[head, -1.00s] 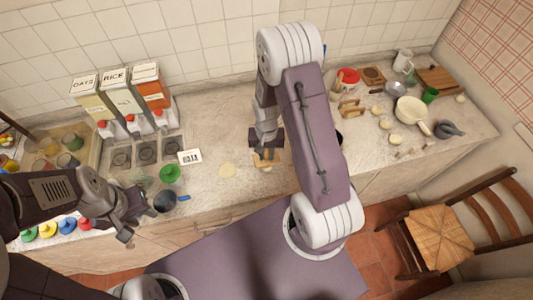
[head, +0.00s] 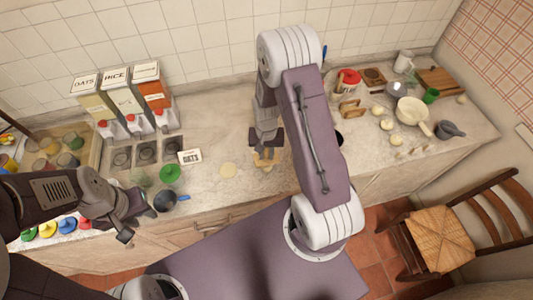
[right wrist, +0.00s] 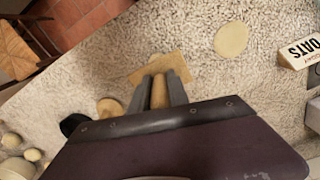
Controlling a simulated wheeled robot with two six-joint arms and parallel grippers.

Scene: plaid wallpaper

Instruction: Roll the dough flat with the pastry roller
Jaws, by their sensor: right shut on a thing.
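My right gripper (right wrist: 160,88) is shut on the pastry roller's light wooden handle (right wrist: 158,95). The wider tan roller head (right wrist: 150,69) lies across just beyond my fingertips, low over the counter; I cannot tell whether it touches anything. In the head view my right gripper (head: 266,150) is over the middle of the counter. A flat pale dough round (head: 228,170) lies to its left, apart from the roller; it also shows in the right wrist view (right wrist: 231,39). Another tan round (right wrist: 109,107) is partly hidden beside the gripper. My left gripper (head: 132,222) is open and empty at the counter's front left.
Left of the dough are an oats card (head: 189,156), a green funnel-like thing (head: 169,173) and a dark cup (head: 165,201). Dispensers (head: 120,95) stand behind. Several dough balls, a cream bowl (head: 411,110) and a mortar (head: 449,130) are at right. Counter behind the dough is clear.

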